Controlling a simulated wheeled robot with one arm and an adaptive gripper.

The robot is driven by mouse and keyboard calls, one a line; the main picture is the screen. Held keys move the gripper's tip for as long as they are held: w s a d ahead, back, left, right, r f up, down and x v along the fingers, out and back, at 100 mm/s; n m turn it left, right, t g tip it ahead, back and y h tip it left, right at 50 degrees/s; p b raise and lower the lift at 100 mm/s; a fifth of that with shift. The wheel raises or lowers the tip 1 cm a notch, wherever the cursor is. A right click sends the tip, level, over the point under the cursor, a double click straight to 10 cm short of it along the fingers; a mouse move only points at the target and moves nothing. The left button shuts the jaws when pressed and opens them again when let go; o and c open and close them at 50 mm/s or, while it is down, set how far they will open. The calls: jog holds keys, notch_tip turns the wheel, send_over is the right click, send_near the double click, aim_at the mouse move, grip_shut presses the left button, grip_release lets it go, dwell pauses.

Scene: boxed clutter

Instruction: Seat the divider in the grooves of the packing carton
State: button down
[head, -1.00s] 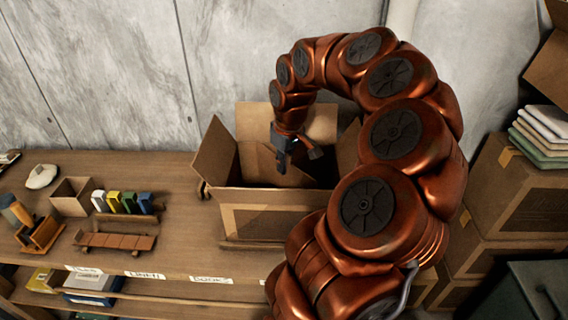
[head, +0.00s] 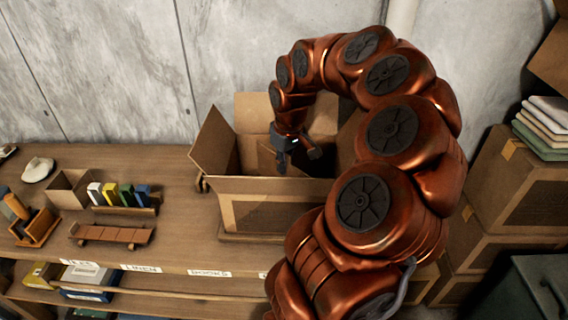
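The packing carton (head: 226,208) stands open on the workbench with its flaps splayed outward. A brown cardboard panel, which looks like the divider (head: 267,159), stands tilted inside the carton opening. My gripper (head: 296,163) hangs down over the carton opening, right beside this panel and overlapping it in the picture. Its dark finger parts show at two sides, but the tips are too small to tell whether they close on the panel. The carton's grooves and the panel's lower edge are hidden behind the front wall.
Stacked cartons (head: 514,200) stand at right. My arm covers the carton's right side.

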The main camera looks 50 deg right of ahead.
jog(key=shift+f+b, duration=1.85)
jog(key=shift+f, duration=0.65)
jog(key=c, duration=1.2)
grip_release()
jog(key=shift+c, duration=0.2)
jog(key=shift+r, duration=0.15)
jog(key=shift+r+p, duration=1.4)
jog(key=shift+r, duration=2.45)
